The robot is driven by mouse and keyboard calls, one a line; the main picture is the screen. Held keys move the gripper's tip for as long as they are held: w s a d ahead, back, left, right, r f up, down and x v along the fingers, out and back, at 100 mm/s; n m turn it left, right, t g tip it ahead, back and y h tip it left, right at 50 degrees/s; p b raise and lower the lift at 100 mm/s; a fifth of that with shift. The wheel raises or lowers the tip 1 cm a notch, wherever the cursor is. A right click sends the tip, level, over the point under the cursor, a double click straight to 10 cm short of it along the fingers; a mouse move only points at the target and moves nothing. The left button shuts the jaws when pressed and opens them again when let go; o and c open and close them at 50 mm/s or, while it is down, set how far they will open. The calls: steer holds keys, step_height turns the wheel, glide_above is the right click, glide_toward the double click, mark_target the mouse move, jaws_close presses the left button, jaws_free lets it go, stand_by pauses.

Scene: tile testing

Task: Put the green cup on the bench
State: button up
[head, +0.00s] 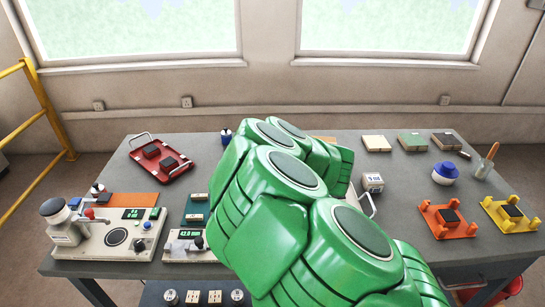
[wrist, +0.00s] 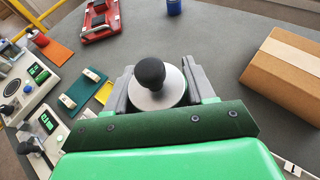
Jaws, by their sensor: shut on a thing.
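My gripper (wrist: 160,88) is shut on a round pale-grey piece with a black ball knob (wrist: 150,73), seen from above between the two grey fingers in the wrist view. Its lower part is hidden, so I cannot tell whether it touches the bench. The bench (head: 300,140) is a dark grey table; its top also shows in the wrist view (wrist: 215,45). I cannot make out a green cup in either view. In the head view my green arm covers the middle of the bench and hides my gripper.
A cardboard box (wrist: 287,72) lies right of my gripper. A red tray (head: 160,157) and a testing device (head: 105,235) stand left. A blue-lidded jar (head: 445,173), an orange holder (head: 447,229) and a yellow holder (head: 510,220) stand right. Bare bench lies beyond my gripper.

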steer(key=shift+s+d+r, duration=0.1)
steer(key=shift+s, duration=0.05)
steer(key=shift+d+r, duration=0.1)
steer(key=shift+r, duration=0.05)
steer(key=w+d+r+m+t+h, duration=0.2)
steer(key=w+d+r+m+h, duration=0.4)
steer(key=d+r+m+h, duration=0.4)
steer(key=shift+d+m+h, duration=0.6)
steer(key=shift+d+h, duration=0.2)
steer(key=shift+h, duration=0.5)
steer(key=shift+d, duration=0.1)
